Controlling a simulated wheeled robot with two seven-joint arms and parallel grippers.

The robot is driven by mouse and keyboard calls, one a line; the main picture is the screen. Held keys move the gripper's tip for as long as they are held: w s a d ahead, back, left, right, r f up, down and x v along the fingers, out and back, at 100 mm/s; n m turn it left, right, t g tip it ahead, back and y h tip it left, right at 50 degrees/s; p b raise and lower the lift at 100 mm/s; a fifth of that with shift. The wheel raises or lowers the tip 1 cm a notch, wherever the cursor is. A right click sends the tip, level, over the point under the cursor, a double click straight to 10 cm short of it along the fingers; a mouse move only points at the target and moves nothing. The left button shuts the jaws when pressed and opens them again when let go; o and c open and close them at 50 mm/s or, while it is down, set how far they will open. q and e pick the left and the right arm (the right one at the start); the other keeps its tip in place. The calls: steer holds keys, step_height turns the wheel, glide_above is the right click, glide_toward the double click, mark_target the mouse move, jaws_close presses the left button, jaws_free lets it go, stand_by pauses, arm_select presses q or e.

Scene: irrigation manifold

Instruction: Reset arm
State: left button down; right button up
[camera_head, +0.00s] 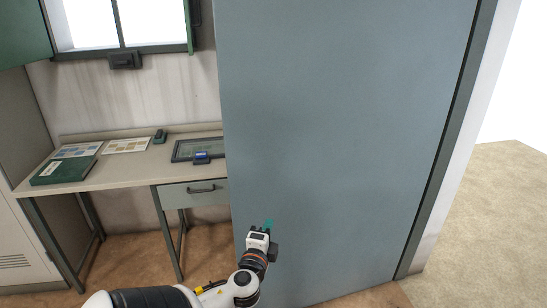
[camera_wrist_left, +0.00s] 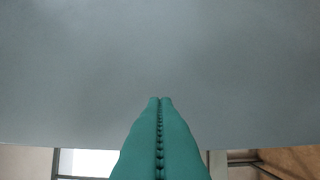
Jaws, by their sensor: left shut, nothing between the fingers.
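My left gripper (camera_head: 268,224) shows low in the middle of the head view, in front of a large blue-grey door panel (camera_head: 340,130). Its green fingers are shut with nothing between them. In the left wrist view the closed fingers (camera_wrist_left: 160,100) point at the plain grey panel (camera_wrist_left: 70,70), which fills most of that picture. I cannot tell whether the fingertips touch the panel. My left arm comes in from the bottom left, bent at the elbow. My right gripper is not in view.
A desk (camera_head: 130,158) with a drawer stands at the left, bearing a green binder (camera_head: 64,170), paper sheets (camera_head: 127,145) and a dark tablet-like panel (camera_head: 190,150). A window (camera_head: 120,22) is above it. Open sandy ground (camera_head: 490,220) lies at the right beyond the door frame.

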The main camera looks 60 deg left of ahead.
arm_select(q)
steer(key=shift+s+d, duration=0.1)
steer(key=shift+s, duration=0.15)
steer(key=s+d+f+n+g+h, duration=0.1)
steer(key=s+d+f+g+h, duration=0.1)
steer(key=f, duration=0.9)
steer(key=s+d+f+n+g+h, duration=0.1)
steer(key=s+d+f+g+h, duration=0.1)
steer(key=f, duration=0.8)
steer(key=s+d+f+n+g+h, duration=0.1)
steer(key=s+d+f+g+h, duration=0.15)
steer(key=f, duration=0.85)
steer(key=s+d+f+n+g+h, duration=0.4)
steer(key=s+d+f+g+h, duration=0.1)
steer(key=s+d+f, duration=1.6)
steer(key=shift+s+d+f+g, duration=0.4)
steer(key=shift+s+d+g, duration=0.1)
steer(key=shift+s, duration=0.75)
steer(key=shift+h, duration=0.25)
